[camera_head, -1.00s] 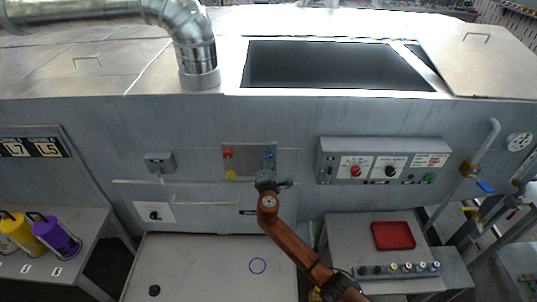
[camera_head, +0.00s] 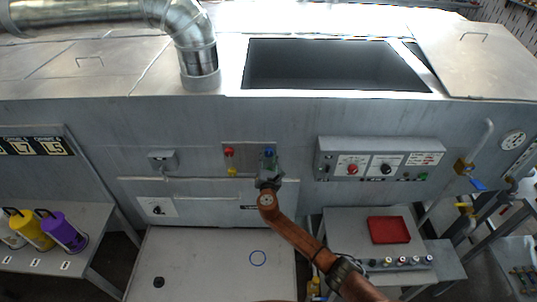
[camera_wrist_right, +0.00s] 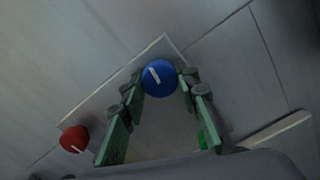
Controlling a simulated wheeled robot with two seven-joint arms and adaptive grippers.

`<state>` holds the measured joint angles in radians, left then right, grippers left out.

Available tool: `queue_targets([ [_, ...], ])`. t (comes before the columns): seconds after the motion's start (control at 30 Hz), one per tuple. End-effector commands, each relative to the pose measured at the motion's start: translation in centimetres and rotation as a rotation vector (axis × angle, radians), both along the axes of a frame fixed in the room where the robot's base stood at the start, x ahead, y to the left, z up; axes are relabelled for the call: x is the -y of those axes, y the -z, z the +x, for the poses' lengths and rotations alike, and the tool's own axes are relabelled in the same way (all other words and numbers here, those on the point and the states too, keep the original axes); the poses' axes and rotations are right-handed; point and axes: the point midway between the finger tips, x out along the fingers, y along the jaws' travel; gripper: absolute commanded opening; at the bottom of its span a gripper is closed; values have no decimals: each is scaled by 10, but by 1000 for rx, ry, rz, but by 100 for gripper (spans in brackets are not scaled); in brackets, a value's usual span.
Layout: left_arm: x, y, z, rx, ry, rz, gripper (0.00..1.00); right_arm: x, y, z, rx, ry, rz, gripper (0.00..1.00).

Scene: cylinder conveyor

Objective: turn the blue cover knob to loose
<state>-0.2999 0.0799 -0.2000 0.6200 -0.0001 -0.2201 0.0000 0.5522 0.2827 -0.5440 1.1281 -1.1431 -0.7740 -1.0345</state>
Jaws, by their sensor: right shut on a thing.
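The blue cover knob (camera_wrist_right: 159,77) is round with a white pointer line and sits on a grey panel. In the right wrist view it lies between the tips of my right gripper (camera_wrist_right: 157,84), whose green-padded fingers are shut on it. In the head view the blue knob (camera_head: 268,153) shows just above my right gripper (camera_head: 268,170), which reaches up to the panel (camera_head: 249,150) on the machine front. The pointer line runs at a slant in the wrist view. My left gripper is not in view.
On the same panel are a red knob (camera_head: 229,152) and a yellow knob (camera_head: 233,171). A control box (camera_head: 380,158) with red and black knobs is to the right. A red tray (camera_head: 389,230) lies on the side table. Purple (camera_head: 63,232) and yellow (camera_head: 33,231) cylinders stand at left.

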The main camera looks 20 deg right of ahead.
Motion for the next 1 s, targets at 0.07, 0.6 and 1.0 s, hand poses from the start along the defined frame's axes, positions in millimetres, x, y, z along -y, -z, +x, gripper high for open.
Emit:
queue_targets([
  [0.07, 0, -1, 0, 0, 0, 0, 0, -1, 3, -1, -7, -2, -12, 5],
  [0.6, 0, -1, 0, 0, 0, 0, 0, -1, 3, -1, -10, -2, -21, 35],
  [1.0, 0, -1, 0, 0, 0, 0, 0, 0, 1, 0, -7, 0, -21, 47],
])
